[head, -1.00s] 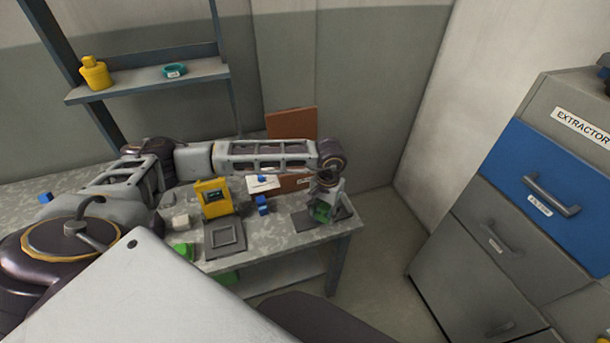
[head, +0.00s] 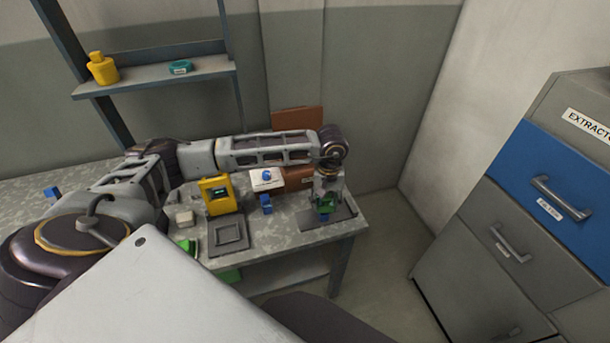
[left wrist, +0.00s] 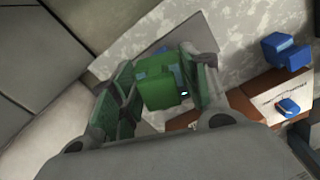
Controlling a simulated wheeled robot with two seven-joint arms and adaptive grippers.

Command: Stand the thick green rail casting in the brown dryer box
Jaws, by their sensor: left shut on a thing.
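My left gripper (head: 325,204) points down over the right end of the bench, shut on a green casting (head: 325,210). In the left wrist view the green casting (left wrist: 160,82) is a blocky green piece between the two fingers, with blue showing beside it. A bit of blue shows just below it in the head view. I cannot tell whether it touches the dark plate beneath. The brown dryer box (head: 298,182) stands behind, with a raised brown panel (head: 298,118); my left forearm hides its middle. My right gripper is out of view.
A dark plate (head: 345,216) lies under the gripper. A blue piece (head: 266,205), a white box with a blue knob (head: 258,186), a yellow device (head: 211,206) and a grey square tray (head: 221,247) stand to its left. Drawers fill the right side.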

